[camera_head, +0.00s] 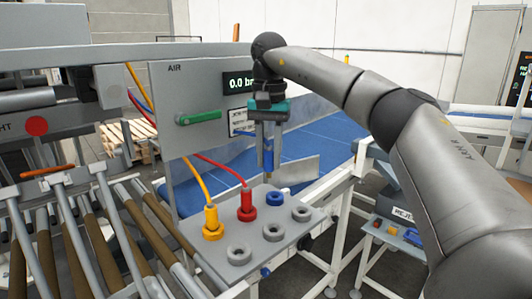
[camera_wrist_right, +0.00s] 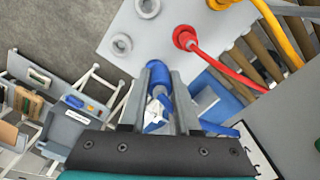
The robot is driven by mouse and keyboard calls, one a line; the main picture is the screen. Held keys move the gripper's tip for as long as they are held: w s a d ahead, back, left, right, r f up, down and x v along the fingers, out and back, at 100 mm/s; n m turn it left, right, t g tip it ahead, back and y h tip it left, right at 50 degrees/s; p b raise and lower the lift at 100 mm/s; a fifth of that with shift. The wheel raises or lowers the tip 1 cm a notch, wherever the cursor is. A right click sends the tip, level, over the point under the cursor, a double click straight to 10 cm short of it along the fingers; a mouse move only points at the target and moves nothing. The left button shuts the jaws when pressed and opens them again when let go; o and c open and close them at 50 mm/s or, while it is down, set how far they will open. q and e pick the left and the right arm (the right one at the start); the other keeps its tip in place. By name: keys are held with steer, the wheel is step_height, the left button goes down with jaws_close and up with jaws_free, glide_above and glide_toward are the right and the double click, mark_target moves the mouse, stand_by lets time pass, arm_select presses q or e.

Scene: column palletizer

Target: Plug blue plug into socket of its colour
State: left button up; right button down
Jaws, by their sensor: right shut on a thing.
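My right gripper (camera_head: 268,150) comes down from above and is shut on the blue plug (camera_head: 268,161), which hangs about upright between the fingers. The blue socket (camera_head: 275,198) sits at the back right of the grey panel, below the plug, with a visible gap between them. In the right wrist view, the gripper (camera_wrist_right: 157,88) holds the plug (camera_wrist_right: 157,103), and the blue round shape of the socket (camera_wrist_right: 158,69) lines up beyond it. Whether the plug is exactly centred over the socket I cannot tell. My left gripper is not in view.
The red plug (camera_head: 247,204) and yellow plug (camera_head: 212,221) stand on the panel (camera_head: 262,252) with their hoses beside the blue socket. Several grey sockets (camera_head: 238,254) form the front row. The AIR box (camera_head: 190,90) stands behind, and rollers lie left.

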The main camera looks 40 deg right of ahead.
steer(key=shift+w+d+f, duration=0.4)
steer(key=shift+d+f, duration=0.15)
steer(key=shift+d, duration=0.1)
steer(key=shift+w+d+f, duration=0.35)
steer(key=shift+d+f, duration=0.15)
steer(key=shift+d, duration=0.15)
steer(key=shift+w+d+f, duration=0.4)
steer(key=shift+d+f, duration=0.15)
steer(key=shift+d, duration=0.1)
steer(key=shift+f, duration=0.25)
steer(key=shift+f, duration=0.25)
steer(key=shift+f, duration=2.35)
stand_by(1.9)
steer(key=c, duration=0.6)
jaws_free()
steer(key=shift+o, duration=0.2)
